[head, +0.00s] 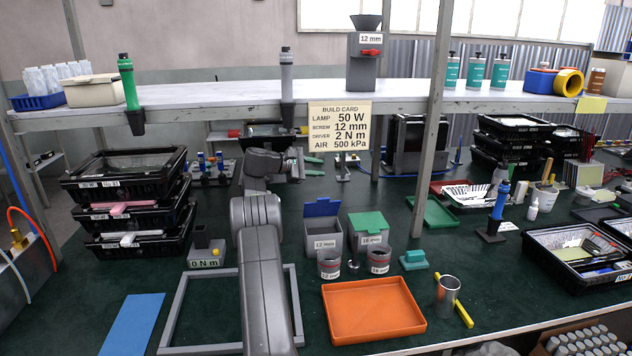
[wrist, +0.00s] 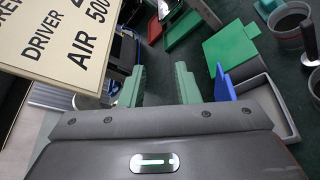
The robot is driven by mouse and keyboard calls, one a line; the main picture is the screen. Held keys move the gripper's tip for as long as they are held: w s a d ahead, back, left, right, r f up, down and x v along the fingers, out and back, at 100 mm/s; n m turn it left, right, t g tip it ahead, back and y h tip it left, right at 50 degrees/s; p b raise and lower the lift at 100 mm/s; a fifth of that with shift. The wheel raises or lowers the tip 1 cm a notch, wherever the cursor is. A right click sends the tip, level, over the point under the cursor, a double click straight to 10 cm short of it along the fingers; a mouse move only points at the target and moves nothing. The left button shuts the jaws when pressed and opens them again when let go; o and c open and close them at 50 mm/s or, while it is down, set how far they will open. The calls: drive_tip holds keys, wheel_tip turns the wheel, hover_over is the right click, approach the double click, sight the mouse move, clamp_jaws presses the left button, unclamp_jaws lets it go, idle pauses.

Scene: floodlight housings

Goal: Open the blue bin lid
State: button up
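The blue lid (head: 322,207) stands raised at the back of the small grey bin labelled 12 mm (head: 325,243). The bin's top looks uncovered. In the wrist view the blue lid (wrist: 225,89) shows nearly edge-on beside the open grey bin (wrist: 270,103). My gripper (head: 302,164) is behind and a little left of the bin, above the bench. Its two green fingers (wrist: 161,85) are apart with nothing between them. In the wrist view they sit left of the lid, not visibly touching it.
A grey bin with a green lid (head: 368,222) stands close to the right, its lid down. Two grey cups (head: 329,264) (head: 379,260) stand in front. An orange tray (head: 373,310) lies nearer. The build card (head: 339,127) hangs from the shelf close to my gripper.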

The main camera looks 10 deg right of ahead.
sight(316, 203)
drive_tip(key=shift+r, duration=0.5)
drive_tip(key=shift+f, duration=0.1)
wheel_tip(316, 203, down, 10)
drive_tip(key=shift+f, duration=0.1)
drive_tip(key=shift+s, duration=0.4)
drive_tip(key=shift+w, duration=0.1)
